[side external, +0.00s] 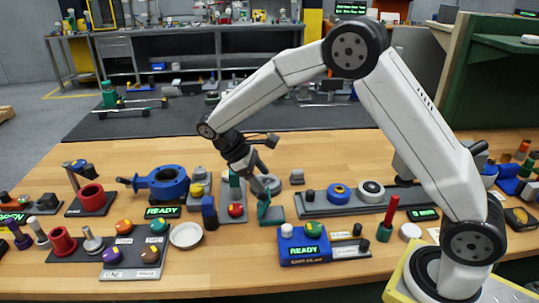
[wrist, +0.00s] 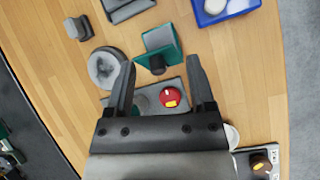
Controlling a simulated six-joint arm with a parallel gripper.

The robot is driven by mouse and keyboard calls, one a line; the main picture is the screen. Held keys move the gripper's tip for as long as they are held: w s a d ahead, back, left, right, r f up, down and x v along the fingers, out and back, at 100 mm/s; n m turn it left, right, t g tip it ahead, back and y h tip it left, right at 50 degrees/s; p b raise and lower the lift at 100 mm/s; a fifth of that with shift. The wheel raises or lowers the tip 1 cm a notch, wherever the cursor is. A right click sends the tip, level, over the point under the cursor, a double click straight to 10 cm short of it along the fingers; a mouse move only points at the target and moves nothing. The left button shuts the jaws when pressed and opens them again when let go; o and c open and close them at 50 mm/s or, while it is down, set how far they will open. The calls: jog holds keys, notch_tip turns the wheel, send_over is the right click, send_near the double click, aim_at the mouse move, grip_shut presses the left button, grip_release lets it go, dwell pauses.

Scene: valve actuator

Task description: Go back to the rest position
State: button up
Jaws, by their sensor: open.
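My gripper (side external: 262,192) hangs low over the middle of the wooden bench in the side view, with the arm stretched out to the left. In the wrist view my gripper (wrist: 160,66) has its two fingers spread apart with nothing held between them. A green bracket (wrist: 172,50) lies just beyond and between the fingertips; in the side view the green bracket (side external: 270,214) stands close to the gripper tip. A red knob (wrist: 169,98) on a grey plate shows between the fingers. A grey ring (wrist: 100,67) lies beside the left finger. Contact with any of these cannot be told.
A blue valve body (side external: 168,183) and a red cylinder (side external: 91,196) stand to the left. A blue box with a READY display (side external: 304,246) is in front. A dark rail with rings (side external: 350,200) lies to the right. Clear wood lies behind the parts.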

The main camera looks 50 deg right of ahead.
jog(key=s+f+m+t+y, duration=0.1)
jog(key=s+m+t+y, duration=0.3)
jog(key=s, duration=1.1)
jog(key=m+t, duration=0.1)
jog(key=t, duration=0.2)
jog(key=shift+a+f+m+y, duration=0.15)
jog(key=shift+f+m+y, duration=0.2)
jog(key=shift+m+y, duration=0.05)
jog(key=shift+w, duration=0.1)
jog(key=c, duration=0.9)
jog(key=shift+w+r, duration=0.1)
jog(key=shift+w, duration=0.1)
grip_shut()
jog(key=w+d+r+m+g, duration=0.1)
jog(key=w+d+m+g, duration=0.1)
jog(key=w+d, duration=0.4)
jog(key=shift+w+d+r+m, duration=0.3)
jog(key=shift+w+d+m, duration=0.15)
jog(key=shift+w, duration=2.3)
jog(key=shift+a+f, duration=0.1)
jog(key=shift+f, duration=0.1)
jog(key=shift+f, duration=3.1)
jog(key=shift+f, duration=0.25)
